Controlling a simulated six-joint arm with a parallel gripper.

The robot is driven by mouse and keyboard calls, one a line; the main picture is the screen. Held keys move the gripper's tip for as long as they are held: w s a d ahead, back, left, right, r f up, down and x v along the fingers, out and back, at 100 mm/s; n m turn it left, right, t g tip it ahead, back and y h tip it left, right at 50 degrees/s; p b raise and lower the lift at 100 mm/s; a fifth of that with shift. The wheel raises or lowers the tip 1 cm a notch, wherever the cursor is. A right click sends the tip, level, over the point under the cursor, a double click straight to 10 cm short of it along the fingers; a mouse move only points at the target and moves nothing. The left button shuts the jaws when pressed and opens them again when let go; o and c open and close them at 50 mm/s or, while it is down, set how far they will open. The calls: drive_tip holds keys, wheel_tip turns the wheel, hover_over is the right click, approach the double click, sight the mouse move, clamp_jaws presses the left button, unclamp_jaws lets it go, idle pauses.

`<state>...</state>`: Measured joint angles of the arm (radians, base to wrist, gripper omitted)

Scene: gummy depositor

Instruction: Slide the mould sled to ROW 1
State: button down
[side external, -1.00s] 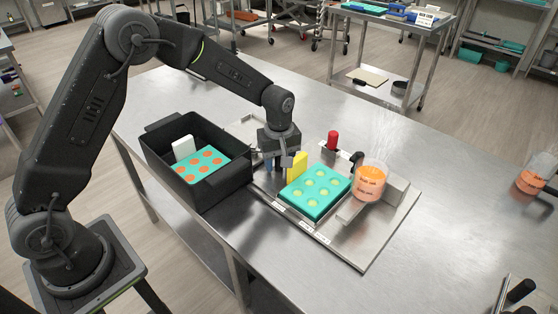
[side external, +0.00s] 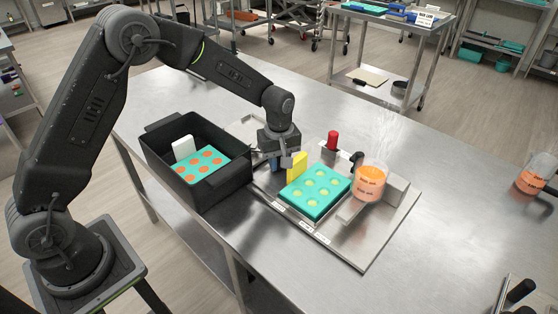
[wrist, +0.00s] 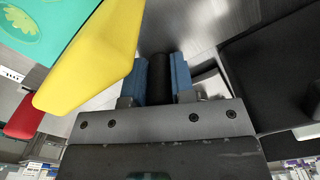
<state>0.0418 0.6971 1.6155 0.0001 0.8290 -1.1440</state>
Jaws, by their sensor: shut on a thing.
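The teal mould (side external: 316,192) with several yellow-green filled cavities lies on the sled on the metal base plate. An upright yellow block (side external: 298,167) stands at its left edge; it is large in the wrist view (wrist: 95,55), beside the fingers. My gripper (side external: 283,161) is low, just left of the yellow block. In the wrist view, its blue-padded fingers (wrist: 160,80) are shut on a black round handle (wrist: 160,72). How the handle joins the sled is hidden. White row labels (side external: 306,226) line the plate's front edge; their text is too small to read.
A black bin (side external: 228,188) holding a teal tray with orange pieces is to the left. A beaker of orange liquid (side external: 370,181) and a grey block (side external: 398,189) stand right of the mould. A red knob (side external: 333,140) is behind.

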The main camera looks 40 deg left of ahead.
sight(304, 178)
drive_tip(key=shift+d, duration=0.1)
drive_tip(key=d, duration=0.8)
drive_tip(key=c, duration=1)
unclamp_jaws()
drive_tip(key=shift+o, duration=0.2)
drive_tip(key=shift+r, duration=0.1)
wheel_tip(304, 178, up, 14)
